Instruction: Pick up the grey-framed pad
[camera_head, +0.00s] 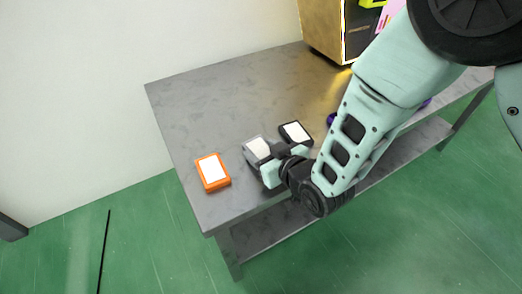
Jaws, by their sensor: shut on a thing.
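The grey-framed pad (256,149) has a white face and is at the middle of the grey table's front part. My gripper (266,163) is at the pad's near right side and is shut on it. My gripper and wrist hide the pad's lower right part. I cannot tell whether the pad touches the table or is slightly raised.
An orange-framed pad (222,184) lies to the left, and a black-framed pad (307,143) lies close on the right. A gold and black box (325,30) stands at the table's back. Purple items are partly hidden by my arm.

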